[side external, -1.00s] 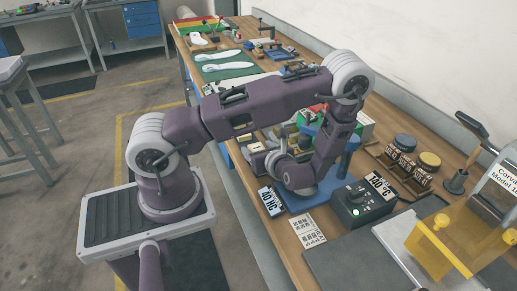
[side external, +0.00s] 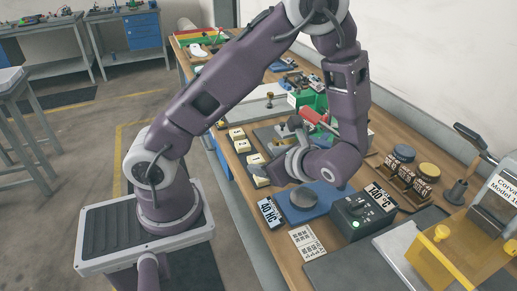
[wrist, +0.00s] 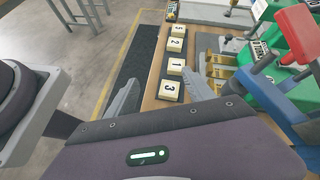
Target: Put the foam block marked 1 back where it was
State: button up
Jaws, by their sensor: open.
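The cream foam block marked 1 (wrist: 175,66) lies in a row on the bench in the wrist view, between the block marked 2 (wrist: 175,45) and the block marked 3 (wrist: 169,89). The block marked 5 (wrist: 179,30) is at the far end. The same row shows in the side view, where block 1 (side external: 256,159) is small and its number is hard to read. My gripper (wrist: 163,78) is open, its two grey fingers spread to either side of the row in the wrist picture. Nothing shows between them in its grasp. My fingertips are not clear in the side view.
A blue base with a round grey disc (side external: 303,198) stands in front of my wrist. A black control box (side external: 362,214) with a 140 °C sign is to its right. Green and red tooling (wrist: 292,35) stands right of the blocks. The bench's left edge runs close by the row.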

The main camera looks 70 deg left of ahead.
jog(key=s+d+r+n+t+h, duration=0.3)
jog(key=s+d+r+n+h, duration=0.1)
jog(key=r, duration=0.4)
jog(key=s+d+r+n+t+h, duration=0.4)
jog(key=s+d+r+n+h, duration=0.1)
jog(key=d+r+n+h, duration=0.1)
notch_tip(320, 180, up, 3)
jog(key=n+h, duration=0.1)
jog(key=n, duration=0.2)
jog(key=shift+d+n, duration=0.3)
jog(key=shift+s+f, duration=0.1)
